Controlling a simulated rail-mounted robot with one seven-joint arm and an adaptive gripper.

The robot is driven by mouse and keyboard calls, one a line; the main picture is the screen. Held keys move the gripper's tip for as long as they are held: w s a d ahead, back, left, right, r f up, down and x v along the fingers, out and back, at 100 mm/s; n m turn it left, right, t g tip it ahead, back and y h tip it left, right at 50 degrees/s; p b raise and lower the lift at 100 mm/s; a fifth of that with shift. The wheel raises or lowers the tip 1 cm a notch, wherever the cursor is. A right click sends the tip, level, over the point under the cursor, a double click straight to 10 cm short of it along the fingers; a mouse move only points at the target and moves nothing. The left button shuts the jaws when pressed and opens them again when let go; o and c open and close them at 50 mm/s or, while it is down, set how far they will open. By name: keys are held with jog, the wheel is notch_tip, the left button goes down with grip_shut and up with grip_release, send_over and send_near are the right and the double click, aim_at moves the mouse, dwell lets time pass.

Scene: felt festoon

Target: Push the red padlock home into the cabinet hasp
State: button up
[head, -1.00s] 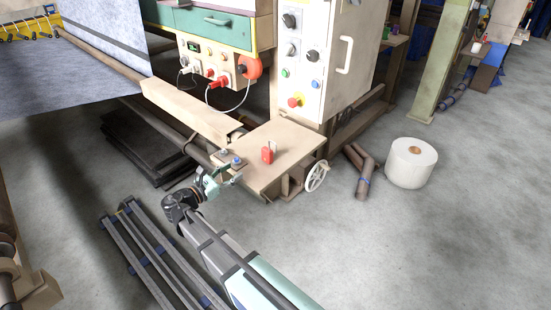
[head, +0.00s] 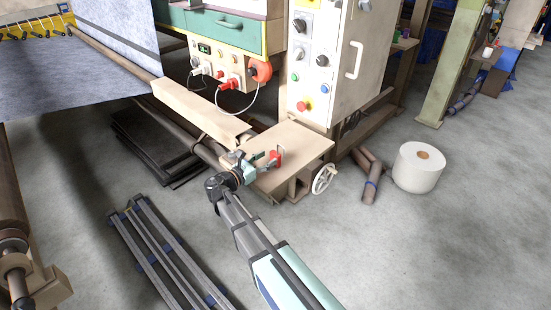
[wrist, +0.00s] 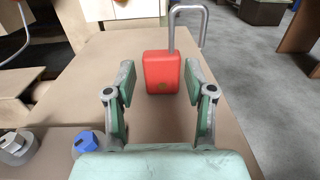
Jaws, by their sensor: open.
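The red padlock (head: 276,154) stands upright on the tan tabletop (head: 303,147) in front of the cabinet (head: 320,85). In the wrist view the red padlock (wrist: 162,72) has its silver shackle up, rising from its right side. My gripper (head: 265,161) is at the padlock from the near left side. In the wrist view my gripper (wrist: 160,84) is open, with one finger on each side of the padlock's near part and gaps to both. I cannot make out the cabinet hasp in either view.
A blue-capped fitting (wrist: 86,141) and a grey one sit left of my gripper in the wrist view. A white handwheel (head: 323,178) is at the table's right side. The tabletop right of the padlock is clear.

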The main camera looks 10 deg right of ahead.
aim_at(273, 155)
jog(key=shift+p+x, duration=0.7)
jog(key=shift+x, duration=1.95)
jog(key=shift+s+r, duration=0.1)
jog(key=shift+c, duration=0.3)
jog(key=c, duration=0.9)
